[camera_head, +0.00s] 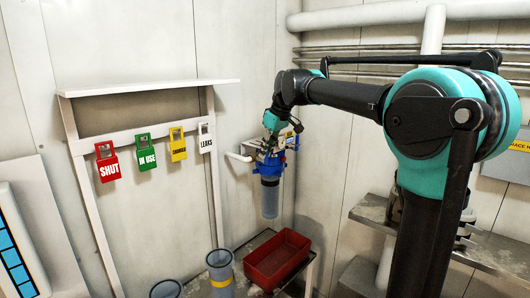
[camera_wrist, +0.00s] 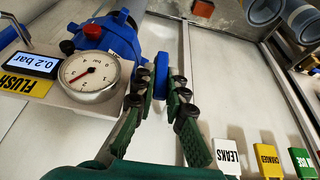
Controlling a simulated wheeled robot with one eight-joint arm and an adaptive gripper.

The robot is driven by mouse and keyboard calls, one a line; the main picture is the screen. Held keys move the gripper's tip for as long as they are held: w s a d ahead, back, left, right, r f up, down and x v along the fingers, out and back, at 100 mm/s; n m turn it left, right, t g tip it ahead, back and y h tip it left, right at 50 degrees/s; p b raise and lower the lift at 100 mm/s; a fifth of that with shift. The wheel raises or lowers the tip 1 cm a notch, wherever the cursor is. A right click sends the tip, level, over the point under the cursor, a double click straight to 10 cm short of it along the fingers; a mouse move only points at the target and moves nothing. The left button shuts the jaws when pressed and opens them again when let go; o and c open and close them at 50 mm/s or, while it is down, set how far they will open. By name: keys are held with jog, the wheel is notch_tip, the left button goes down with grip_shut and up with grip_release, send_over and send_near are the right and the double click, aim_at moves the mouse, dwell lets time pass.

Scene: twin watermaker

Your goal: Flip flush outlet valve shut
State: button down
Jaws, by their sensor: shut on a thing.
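In the wrist view, my gripper (camera_wrist: 159,92) has its two green padded fingers on either side of a narrow blue valve handle (camera_wrist: 161,70), shut on it. The handle stands out beside the blue filter head (camera_wrist: 108,38). A yellow FLUSH label (camera_wrist: 22,84) lies to the left. In the head view my gripper (camera_head: 268,146) is at the wall unit, above the translucent blue filter bowl (camera_head: 269,198). The arm's end hides the handle there.
A round gauge (camera_wrist: 91,77) and a 0.2 bar display (camera_wrist: 33,64) sit close to the left finger. Coloured tags, including the red SHUT tag (camera_head: 108,164), hang from a white rack (camera_head: 148,88). A red bin (camera_head: 277,259) stands below the filter.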

dwell(0.3)
jog(key=c, duration=1.6)
grip_release()
jog(key=shift+o, duration=0.2)
jog(key=shift+d+r, duration=0.1)
jog(key=v, duration=0.7)
jog(key=shift+r, duration=0.35)
jog(key=shift+s+d, duration=0.1)
jog(key=shift+d, duration=0.05)
